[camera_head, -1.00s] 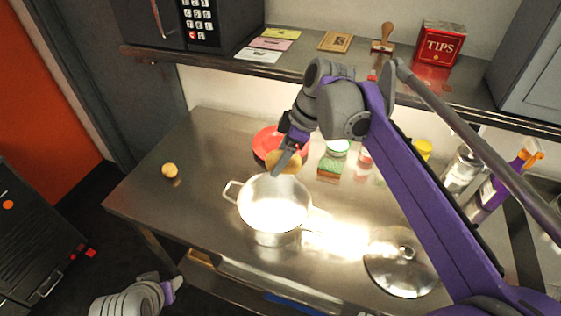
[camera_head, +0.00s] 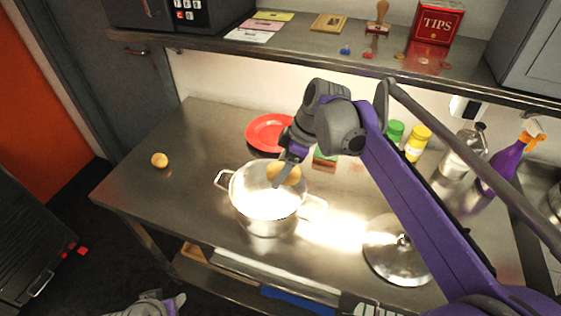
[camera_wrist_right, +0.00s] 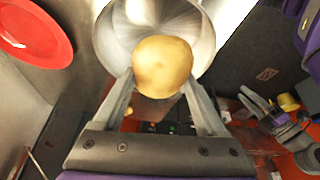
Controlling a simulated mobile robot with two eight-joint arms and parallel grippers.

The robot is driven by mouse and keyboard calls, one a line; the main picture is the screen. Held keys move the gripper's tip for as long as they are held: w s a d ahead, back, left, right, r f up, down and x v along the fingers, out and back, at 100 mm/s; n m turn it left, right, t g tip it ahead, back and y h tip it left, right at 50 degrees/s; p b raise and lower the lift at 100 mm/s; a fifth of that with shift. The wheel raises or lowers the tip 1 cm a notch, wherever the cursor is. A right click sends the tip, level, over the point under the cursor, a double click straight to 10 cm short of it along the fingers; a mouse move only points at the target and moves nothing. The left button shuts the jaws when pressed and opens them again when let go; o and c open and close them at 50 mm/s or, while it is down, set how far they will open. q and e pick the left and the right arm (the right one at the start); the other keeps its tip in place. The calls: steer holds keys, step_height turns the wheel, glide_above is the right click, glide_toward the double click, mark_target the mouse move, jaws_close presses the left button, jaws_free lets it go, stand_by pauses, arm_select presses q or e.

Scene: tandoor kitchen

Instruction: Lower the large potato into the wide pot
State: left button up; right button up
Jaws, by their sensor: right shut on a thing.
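The large potato (camera_head: 285,173) is yellow-brown and held between the fingers of my right gripper (camera_head: 281,175). In the right wrist view the potato (camera_wrist_right: 162,66) sits between the two fingertips, in front of the pot's opening. The wide pot (camera_head: 262,217) is shiny steel with two side handles and stands upright on the counter. The potato is at the back right part of its mouth; its exact height against the rim is hard to tell. My left gripper (camera_head: 172,304) is partly cut off at the bottom edge, its jaws unclear.
A red plate (camera_head: 266,131) lies behind the pot. A glass lid (camera_head: 388,262) lies to the right, a sponge (camera_head: 324,161) behind. Bottles and a purple spray bottle (camera_head: 497,170) stand at the right. A small yellow-brown ball-like item (camera_head: 159,160) lies on the clear left counter.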

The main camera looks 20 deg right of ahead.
steer(key=shift+f, duration=0.3)
arm_select(q)
steer(key=shift+w+f, duration=0.1)
steer(key=shift+f, duration=0.05)
arm_select(e)
steer(key=shift+w+r, duration=0.1)
steer(key=shift+w, duration=0.1)
steer(key=shift+a, duration=0.1)
steer(key=shift+a, duration=0.25)
steer(key=b, duration=0.2)
glide_above(273, 209)
steer(key=d, duration=0.2)
steer(key=shift+f, duration=2.45)
arm_select(q)
steer(key=shift+s+f+b, duration=0.25)
steer(key=shift+f+b, duration=0.1)
steer(key=shift+f, duration=0.55)
steer(key=shift+s+f+b, duration=0.3)
steer(key=shift+f+b, duration=0.1)
steer(key=shift+f, duration=0.5)
steer(key=shift+s+f+b, duration=0.25)
steer(key=shift+f+b, duration=0.1)
steer(key=shift+f, duration=0.55)
arm_select(e)
steer(key=shift+s+a+f, duration=0.1)
steer(key=shift+a+f, duration=0.05)
steer(key=shift+f, duration=0.85)
steer(key=shift+s+a+f, duration=0.1)
steer(key=shift+f, duration=0.9)
